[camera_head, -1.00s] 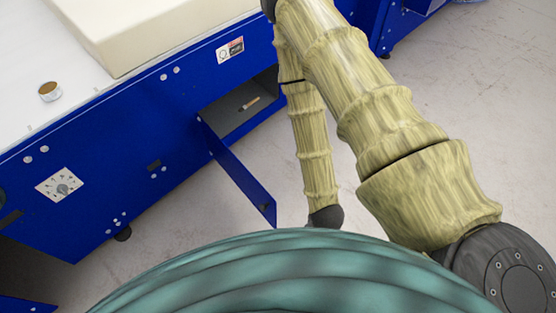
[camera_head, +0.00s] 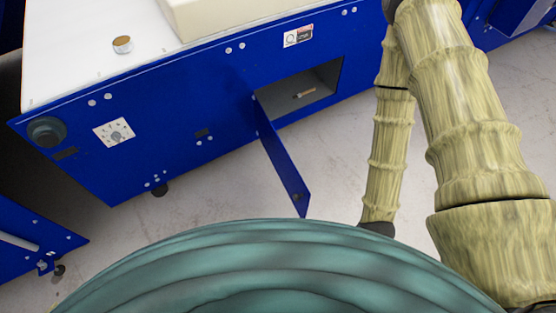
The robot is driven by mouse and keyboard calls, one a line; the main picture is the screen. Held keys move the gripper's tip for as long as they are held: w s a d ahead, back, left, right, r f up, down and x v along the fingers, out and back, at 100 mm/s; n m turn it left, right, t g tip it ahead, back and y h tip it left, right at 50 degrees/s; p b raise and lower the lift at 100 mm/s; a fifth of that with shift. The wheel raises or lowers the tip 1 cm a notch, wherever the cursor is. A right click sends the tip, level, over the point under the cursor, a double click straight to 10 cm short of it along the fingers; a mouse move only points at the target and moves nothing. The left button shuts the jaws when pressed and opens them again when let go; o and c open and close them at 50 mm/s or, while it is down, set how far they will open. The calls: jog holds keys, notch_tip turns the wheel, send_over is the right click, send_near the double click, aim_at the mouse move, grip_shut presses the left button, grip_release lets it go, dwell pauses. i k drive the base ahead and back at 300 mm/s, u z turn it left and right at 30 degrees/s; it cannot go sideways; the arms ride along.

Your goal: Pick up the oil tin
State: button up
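A small round tin (camera_head: 122,44) with a brownish top and a pale side stands on the white top of the blue machine (camera_head: 75,50), near its front edge at the upper left. It looks like the oil tin, but no label is readable. Nothing touches it. My arm, with ribbed yellow-green links, runs up the right side of the picture, well away from the tin. My gripper is outside the picture, so its state does not show.
A cream foam block (camera_head: 225,18) lies right of the tin. An open door (camera_head: 284,165) juts out below a compartment (camera_head: 325,85) holding a small brown-handled item (camera_head: 304,94). Another blue unit (camera_head: 35,235) stands at lower left. Grey floor (camera_head: 225,195) is clear between.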

aim_at(124, 43)
jog(key=z, duration=0.05)
jog(key=k, duration=0.3)
jog(key=u, duration=0.25)
jog(key=i, duration=0.8)
jog(key=u, duration=0.85)
